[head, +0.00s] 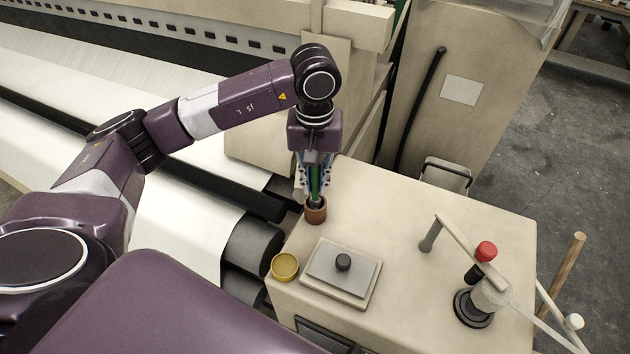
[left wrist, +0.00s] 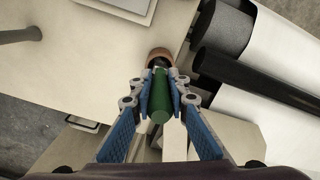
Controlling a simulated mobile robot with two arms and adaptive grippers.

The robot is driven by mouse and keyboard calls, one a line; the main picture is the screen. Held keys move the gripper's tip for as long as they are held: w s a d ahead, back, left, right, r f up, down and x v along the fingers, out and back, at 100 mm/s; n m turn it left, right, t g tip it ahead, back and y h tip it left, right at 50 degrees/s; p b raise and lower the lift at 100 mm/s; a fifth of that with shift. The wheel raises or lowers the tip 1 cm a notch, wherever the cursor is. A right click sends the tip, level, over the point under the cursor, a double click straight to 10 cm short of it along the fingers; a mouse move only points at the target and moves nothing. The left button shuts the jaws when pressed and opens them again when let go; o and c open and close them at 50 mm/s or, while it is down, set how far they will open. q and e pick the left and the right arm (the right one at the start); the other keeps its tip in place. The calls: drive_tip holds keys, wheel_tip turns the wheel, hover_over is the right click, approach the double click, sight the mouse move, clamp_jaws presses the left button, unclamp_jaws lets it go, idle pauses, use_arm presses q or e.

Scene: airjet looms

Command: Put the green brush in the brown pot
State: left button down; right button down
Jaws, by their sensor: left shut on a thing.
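The brown pot (head: 316,211) stands upright on the beige cabinet top, near its left back edge. My left gripper (head: 316,184) points down just above it, shut on the green brush (head: 315,178). The brush is held upright, and its dark lower end is at the pot's mouth. In the left wrist view the green handle (left wrist: 161,100) lies between the blue fingers (left wrist: 161,92), and the dark end overlaps the pot's opening (left wrist: 158,54). I cannot tell how deep the brush reaches into the pot. My right gripper is not in view.
On the cabinet top (head: 400,220) are a yellow dish (head: 285,266), a grey plate with a black knob (head: 343,266), and a lever stand with a red knob (head: 486,251). A loom with white fabric (head: 185,222) and dark rollers lies to the left. The cabinet's middle is clear.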

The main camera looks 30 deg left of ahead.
sight(315, 200)
use_arm(q)
drive_tip(key=c, duration=1.8)
unclamp_jaws()
drive_tip(key=shift+c, duration=0.2)
drive_tip(key=shift+r, duration=0.1)
drive_tip(key=shift+r+p, duration=0.25)
drive_tip(key=shift+p, duration=0.1)
drive_tip(key=shift+r+p, duration=0.7)
drive_tip(key=shift+p, duration=0.2)
drive_tip(key=shift+w+r+b, duration=0.1)
drive_tip(key=shift+r+b, duration=0.35)
drive_tip(key=shift+b, duration=0.7)
wheel_tip(315, 200, up, 9)
drive_tip(key=shift+f+b, duration=0.2)
drive_tip(key=shift+b, duration=0.9)
drive_tip(key=shift+r, duration=0.9)
